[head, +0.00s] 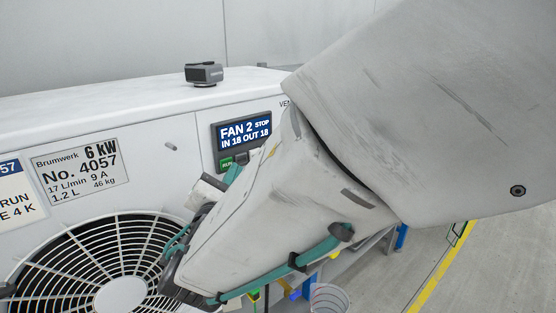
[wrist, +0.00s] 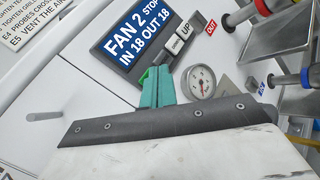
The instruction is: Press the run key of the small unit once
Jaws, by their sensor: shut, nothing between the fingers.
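A white unit carries a dark panel whose display (head: 244,130) reads FAN 2 STOP, IN 18 OUT 18; the display also shows in the wrist view (wrist: 134,38). Its green run key (head: 226,163) sits below the display's left part. My gripper (head: 234,172) has teal fingers and is shut and empty, just below and right of the run key. In the wrist view my gripper (wrist: 157,75) points at the key row under the display. An UP key (wrist: 186,31) shows farther along. I cannot tell whether the fingertips touch the panel.
A nameplate (head: 80,175) reads Brumwerk 6 kW, No. 4057. A fan grille (head: 105,240) lies below it. A small dark device (head: 204,74) stands on the unit's top. A round gauge (wrist: 202,80) and pipes with red and blue collars are close by the keys. A bucket (head: 329,299) stands below.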

